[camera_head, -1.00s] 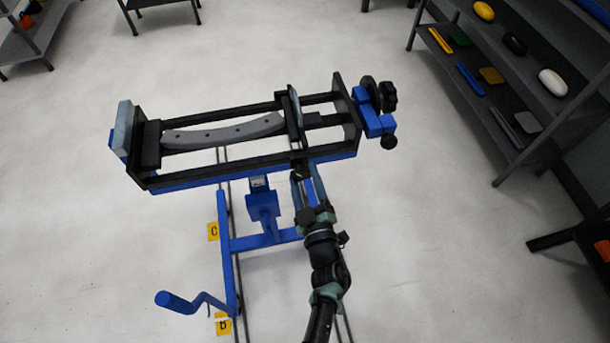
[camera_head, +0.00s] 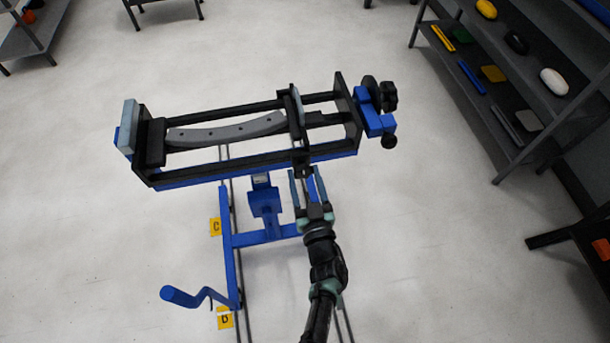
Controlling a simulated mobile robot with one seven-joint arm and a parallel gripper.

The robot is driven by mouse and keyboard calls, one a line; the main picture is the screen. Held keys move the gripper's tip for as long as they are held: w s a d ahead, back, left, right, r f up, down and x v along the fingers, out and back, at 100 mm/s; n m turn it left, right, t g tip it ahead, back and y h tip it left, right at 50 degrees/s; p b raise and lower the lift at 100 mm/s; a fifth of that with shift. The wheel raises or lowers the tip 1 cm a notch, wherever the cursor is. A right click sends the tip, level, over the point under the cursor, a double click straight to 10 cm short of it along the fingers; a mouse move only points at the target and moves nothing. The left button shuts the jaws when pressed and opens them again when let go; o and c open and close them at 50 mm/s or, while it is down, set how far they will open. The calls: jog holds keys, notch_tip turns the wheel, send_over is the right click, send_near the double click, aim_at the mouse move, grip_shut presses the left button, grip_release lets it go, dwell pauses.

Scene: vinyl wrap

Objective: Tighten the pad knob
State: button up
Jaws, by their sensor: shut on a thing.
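The small dark pad knob (camera_head: 303,170) sits low on the front side of the sliding cross plate (camera_head: 297,115), at the front rail of the black and blue frame (camera_head: 225,178). My gripper (camera_head: 306,174) comes up from below, its two pale blue fingers on either side of the knob and closed on it. The fingers and the frame hide part of the knob. A curved grey part (camera_head: 225,131) with several holes lies in the frame, between a black block (camera_head: 152,142) at the left and the cross plate.
A blue crank (camera_head: 180,297) stands out at the lower left. A shelf (camera_head: 520,85) is at the right. The floor between is clear.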

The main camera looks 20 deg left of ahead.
jog(key=shift+s+f, duration=0.1)
dwell(0.4)
jog(key=o, duration=1.4)
jog(key=shift+c, duration=0.2)
jog(key=shift+d, duration=0.1)
jog(key=p+v, duration=0.2)
jog(key=v, duration=1)
jog(key=shift+s+d, duration=0.2)
jog(key=shift+s, duration=0.2)
